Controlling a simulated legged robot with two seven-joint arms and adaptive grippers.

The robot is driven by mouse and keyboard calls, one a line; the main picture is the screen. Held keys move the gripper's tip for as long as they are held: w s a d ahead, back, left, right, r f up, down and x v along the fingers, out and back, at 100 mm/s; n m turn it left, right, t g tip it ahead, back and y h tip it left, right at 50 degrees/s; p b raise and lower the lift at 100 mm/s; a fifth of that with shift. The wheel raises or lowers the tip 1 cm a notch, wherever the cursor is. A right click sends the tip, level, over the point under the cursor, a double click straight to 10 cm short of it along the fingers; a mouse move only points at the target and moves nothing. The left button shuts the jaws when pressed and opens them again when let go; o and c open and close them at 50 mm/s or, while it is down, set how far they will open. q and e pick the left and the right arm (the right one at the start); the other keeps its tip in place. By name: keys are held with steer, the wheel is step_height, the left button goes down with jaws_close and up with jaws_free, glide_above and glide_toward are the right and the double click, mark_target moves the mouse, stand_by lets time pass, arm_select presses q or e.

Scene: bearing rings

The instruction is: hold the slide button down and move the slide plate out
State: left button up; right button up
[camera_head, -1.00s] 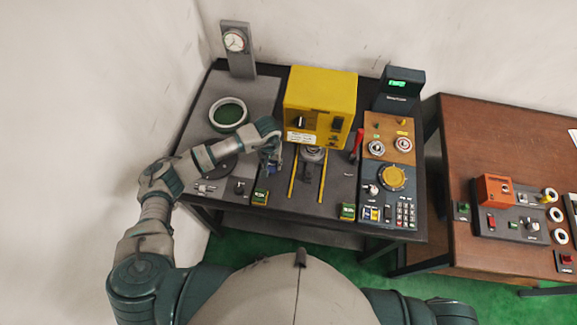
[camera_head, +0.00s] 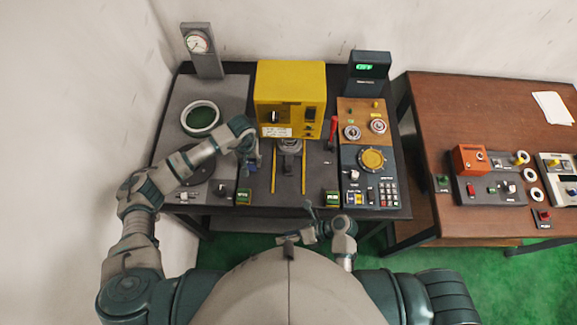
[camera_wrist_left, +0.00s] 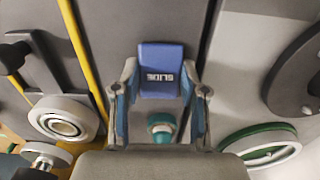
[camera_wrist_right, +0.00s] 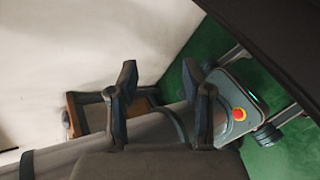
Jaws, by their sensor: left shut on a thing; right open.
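The blue piece marked SLIDE (camera_wrist_left: 161,70) is between the fingertips of my left gripper (camera_wrist_left: 158,82); a teal rounded button (camera_wrist_left: 162,127) lies nearer the palm. In the head view my left gripper (camera_head: 250,158) is left of the yellow rails and partly hides the button area. The slide plate, with its dark handle (camera_head: 289,166), lies between the rails in front of the yellow machine. Its handle (camera_wrist_left: 14,55) also shows at the left wrist view's left edge. My right gripper (camera_head: 301,222) is open and empty at the table's front edge, below the rails.
The yellow machine (camera_head: 290,98) stands behind the rails (camera_head: 274,170). A red lever (camera_head: 333,130) and a control panel (camera_head: 371,180) are to the right. Green-labelled boxes (camera_head: 244,195) and (camera_head: 332,198) flank the rails' front ends. A wooden table (camera_head: 480,110) stands further right.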

mark_target(290, 168)
steer(key=w+d+r+t, duration=0.2)
steer(key=w+r, duration=0.1)
steer(key=w+d+r+t, duration=0.2)
steer(key=w+r, duration=0.1)
steer(key=w+d+r+t, duration=0.1)
steer(key=w+r+t, duration=0.1)
steer(key=w, duration=0.1)
steer(key=shift+w+d+r+m+t, duration=0.3)
steer(key=shift+w+d+r, duration=0.1)
steer(key=w+d+r+n+t+h, duration=0.1)
steer(key=w+d+r+n+t, duration=0.1)
steer(key=w+r+t, duration=0.1)
steer(key=shift+w+n+h, duration=0.3)
steer(key=shift+h, duration=0.1)
steer(key=shift+w+d+r, duration=0.15)
steer(key=shift+w+r, duration=0.1)
steer(key=shift+w+n+t, duration=0.3)
steer(key=shift+t, duration=0.1)
steer(key=x, duration=1.1)
steer(key=shift+a+f, duration=0.2)
steer(key=shift+a, duration=0.1)
steer(key=shift+c, duration=0.2)
jaws_close()
